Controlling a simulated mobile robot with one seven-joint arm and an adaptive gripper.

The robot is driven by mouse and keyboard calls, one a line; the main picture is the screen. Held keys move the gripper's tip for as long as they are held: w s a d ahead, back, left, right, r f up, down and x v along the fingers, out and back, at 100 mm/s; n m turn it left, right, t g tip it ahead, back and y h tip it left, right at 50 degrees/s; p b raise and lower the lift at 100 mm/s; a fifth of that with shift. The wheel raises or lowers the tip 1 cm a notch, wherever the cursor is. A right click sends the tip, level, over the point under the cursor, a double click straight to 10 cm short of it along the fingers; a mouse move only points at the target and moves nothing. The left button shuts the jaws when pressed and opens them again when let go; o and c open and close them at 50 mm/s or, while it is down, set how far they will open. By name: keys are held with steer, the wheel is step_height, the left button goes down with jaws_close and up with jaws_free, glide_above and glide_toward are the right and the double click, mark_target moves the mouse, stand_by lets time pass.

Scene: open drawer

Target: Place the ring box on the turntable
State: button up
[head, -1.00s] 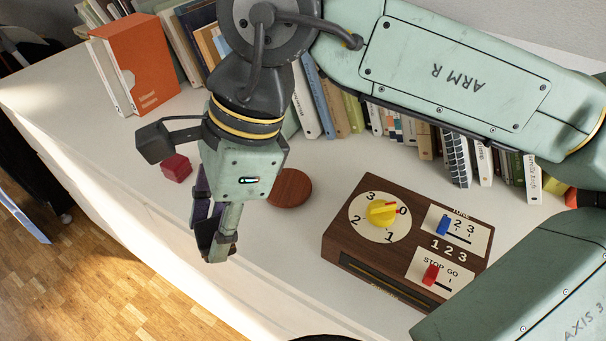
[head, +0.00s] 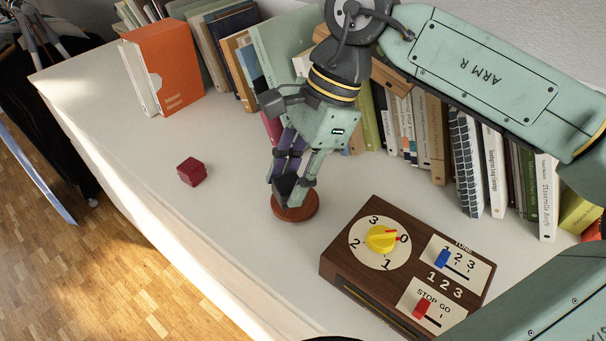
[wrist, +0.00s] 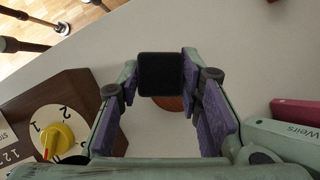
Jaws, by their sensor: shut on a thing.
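The ring box, a small black square box, is held between my fingertips; it shows in the head view (head: 284,188) and from above in the wrist view (wrist: 161,74). My gripper (head: 292,182) is shut on it and points down over the turntable. The turntable is a round reddish-brown wooden disc (head: 300,209) on the white top, partly hidden by the gripper and box. A sliver of it shows below the box in the wrist view (wrist: 168,103). I cannot tell whether the box touches the disc.
A dark red cube (head: 191,171) lies to the left. A wooden control box (head: 377,213) with a yellow knob and sliders stands right of the disc. Rows of books (head: 437,135) and an orange file box (head: 170,68) line the back. The white top's front edge is at lower left.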

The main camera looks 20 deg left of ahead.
steer(key=shift+w+d, duration=0.25)
steer(key=shift+w, duration=0.6)
steer(key=shift+w+d+f+p, duration=0.25)
steer(key=shift+w+f+p, duration=0.1)
steer(key=shift+w, duration=0.35)
step_height(320, 180, down, 2)
steer(key=shift+f, duration=0.55)
steer(key=shift+a, duration=0.1)
steer(key=shift+f, duration=0.15)
steer(key=o, duration=1)
